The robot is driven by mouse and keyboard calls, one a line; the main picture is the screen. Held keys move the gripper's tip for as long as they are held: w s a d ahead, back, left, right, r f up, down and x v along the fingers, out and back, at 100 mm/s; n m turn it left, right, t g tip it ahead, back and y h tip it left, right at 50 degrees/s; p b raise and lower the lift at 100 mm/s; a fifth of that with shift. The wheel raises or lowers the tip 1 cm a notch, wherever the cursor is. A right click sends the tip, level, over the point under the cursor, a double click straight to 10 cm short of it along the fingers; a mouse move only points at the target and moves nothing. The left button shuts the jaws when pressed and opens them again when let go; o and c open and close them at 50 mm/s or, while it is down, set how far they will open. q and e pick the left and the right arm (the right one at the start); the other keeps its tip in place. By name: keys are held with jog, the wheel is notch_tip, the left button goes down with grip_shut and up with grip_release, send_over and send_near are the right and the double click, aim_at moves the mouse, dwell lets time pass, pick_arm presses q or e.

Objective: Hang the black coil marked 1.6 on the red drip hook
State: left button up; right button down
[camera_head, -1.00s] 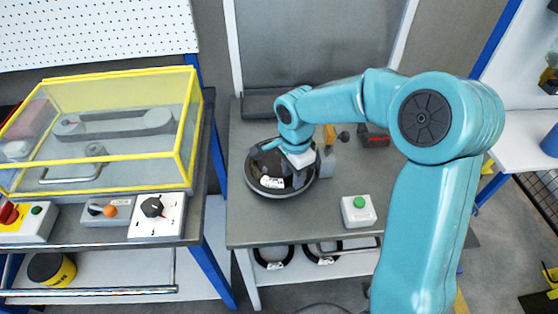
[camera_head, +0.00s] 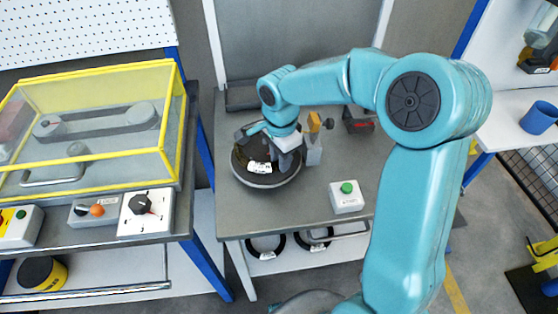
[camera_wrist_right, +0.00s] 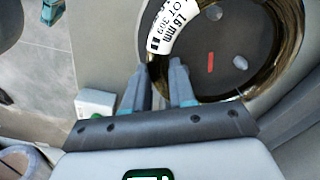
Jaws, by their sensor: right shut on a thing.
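A dark, glossy coil with a white label (camera_head: 260,168) lies on the round turntable (camera_head: 268,186) on the middle bench. In the right wrist view the coil (camera_wrist_right: 285,70) shows large, and its label reads 1.6 mm. My right gripper (camera_head: 290,150) reaches down at the turntable's right side. In the right wrist view its fingers (camera_wrist_right: 166,80) are at the coil's near edge, shut on the coil; the exact contact is hard to see. I cannot make out a red drip hook in either view. My left gripper is not in view.
A white box with a green button (camera_head: 347,197) stands on the bench's front right. A dark red-marked box (camera_head: 358,119) sits behind it. A yellow-framed clear case (camera_head: 90,130) is on the left bench. A blue cup (camera_head: 540,118) stands far right.

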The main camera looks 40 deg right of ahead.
notch_tip(320, 180, up, 18)
jog(key=p, duration=0.1)
jog(key=shift+f, duration=0.15)
dwell(0.6)
